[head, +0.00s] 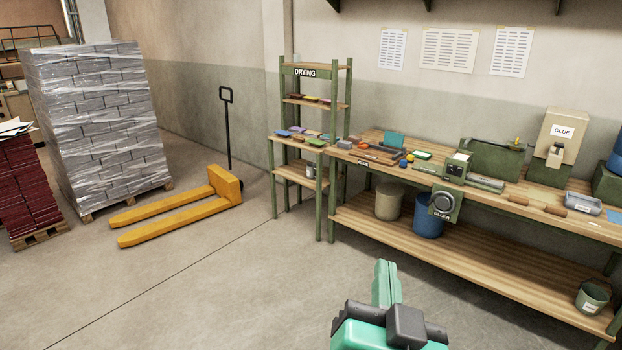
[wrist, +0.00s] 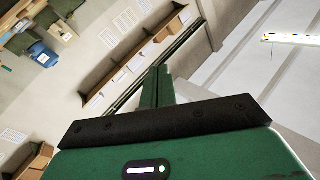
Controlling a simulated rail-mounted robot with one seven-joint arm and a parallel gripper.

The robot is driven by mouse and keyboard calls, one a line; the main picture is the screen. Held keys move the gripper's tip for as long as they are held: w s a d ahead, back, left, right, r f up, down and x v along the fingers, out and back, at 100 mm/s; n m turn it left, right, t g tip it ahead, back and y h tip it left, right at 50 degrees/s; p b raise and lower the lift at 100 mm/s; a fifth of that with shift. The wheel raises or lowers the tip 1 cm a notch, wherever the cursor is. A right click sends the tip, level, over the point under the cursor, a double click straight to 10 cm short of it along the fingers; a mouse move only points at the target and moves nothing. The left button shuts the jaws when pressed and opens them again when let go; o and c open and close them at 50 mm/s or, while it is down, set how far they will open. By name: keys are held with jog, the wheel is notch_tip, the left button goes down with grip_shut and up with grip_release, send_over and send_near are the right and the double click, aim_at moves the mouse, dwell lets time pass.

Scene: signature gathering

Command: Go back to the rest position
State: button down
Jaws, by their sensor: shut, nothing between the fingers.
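My gripper (wrist: 157,86) shows in the wrist view with its two green fingers pressed together and nothing between them. Behind the fingers are the dark bar and the green housing with a small lit strip. In the head view, a teal and dark grey end part of my arm (head: 388,315) rises from the bottom edge, right of the middle, with a narrow teal part pointing up. It stands in front of the open floor and the workbench (head: 430,258), with no contact visible. The wrist view is tilted and looks towards the upper wall, a wall shelf (wrist: 125,68) and a ceiling light (wrist: 290,39).
The bench holds a glue dispenser (head: 556,145), a green machine (head: 492,160) and small items. A drying rack (head: 347,100) stands left of it. A yellow pallet jack (head: 180,212) and a wrapped pallet stack (head: 95,125) stand at the left. The floor between is clear.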

jog(key=s+a+r+n+t+y+p, duration=0.1)
jog(key=s+a+r+n+t+y, duration=0.15)
jog(key=s+a+r, duration=0.55)
jog(key=s+a+r+n+t+y+p, duration=0.15)
jog(key=s+a+r+n+t, duration=0.3)
jog(key=r, duration=0.45)
notch_tip(320, 180, up, 18)
jog(key=w+g+p, duration=0.1)
jog(key=p, duration=1.6)
jog(key=shift+w+f+m+y, duration=0.25)
jog(key=shift+m+y, duration=0.05)
jog(key=shift+y, duration=0.1)
